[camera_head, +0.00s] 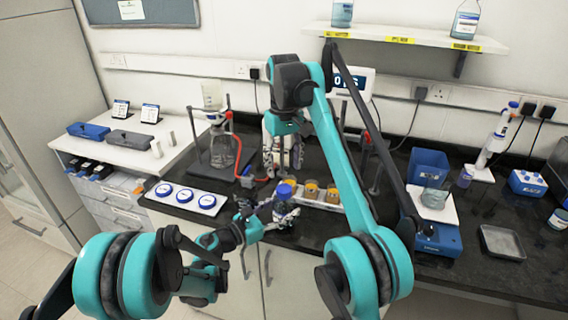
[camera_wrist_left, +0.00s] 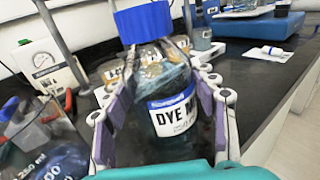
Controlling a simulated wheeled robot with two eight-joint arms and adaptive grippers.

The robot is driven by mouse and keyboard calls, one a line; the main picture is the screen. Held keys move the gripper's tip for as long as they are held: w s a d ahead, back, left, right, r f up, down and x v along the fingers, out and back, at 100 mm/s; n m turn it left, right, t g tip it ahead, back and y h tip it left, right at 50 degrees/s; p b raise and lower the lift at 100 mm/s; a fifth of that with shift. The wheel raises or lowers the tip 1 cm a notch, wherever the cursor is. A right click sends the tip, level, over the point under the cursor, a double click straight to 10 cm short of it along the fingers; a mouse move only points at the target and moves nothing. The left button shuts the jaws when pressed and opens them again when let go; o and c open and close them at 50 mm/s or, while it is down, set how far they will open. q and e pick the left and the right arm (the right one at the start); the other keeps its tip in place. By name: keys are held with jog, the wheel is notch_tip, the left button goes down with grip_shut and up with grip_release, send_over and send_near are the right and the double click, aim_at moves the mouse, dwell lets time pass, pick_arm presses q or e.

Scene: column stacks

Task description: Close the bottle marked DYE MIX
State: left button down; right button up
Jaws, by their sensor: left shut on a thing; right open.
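The DYE MIX bottle (camera_wrist_left: 172,105) is clear glass with a white and blue label. In the left wrist view it stands between the fingers of my left gripper (camera_wrist_left: 165,85), which is shut on it. A blue cap (camera_wrist_left: 145,22) sits at its top; I cannot tell whether it is screwed tight. In the head view the cap (camera_head: 285,190) shows above my left gripper (camera_head: 284,212), near the bench's front edge, and the bottle is mostly hidden by the fingers. My right gripper (camera_head: 283,153) is open and points down, above and behind the cap, apart from it.
Several amber-filled containers (camera_head: 332,194) stand in a row just right of the bottle. A white strip with round labelled discs (camera_head: 185,196) lies to the left. A flask on a stand (camera_head: 222,152) is behind left. A blue balance (camera_head: 435,238) and grey tray (camera_head: 503,243) are right.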

aim_at(284, 188)
dwell(0.3)
jog(key=shift+f, duration=4)
jog(key=c, duration=1.2)
jog(key=o, duration=1.4)
jog(key=shift+c, duration=0.2)
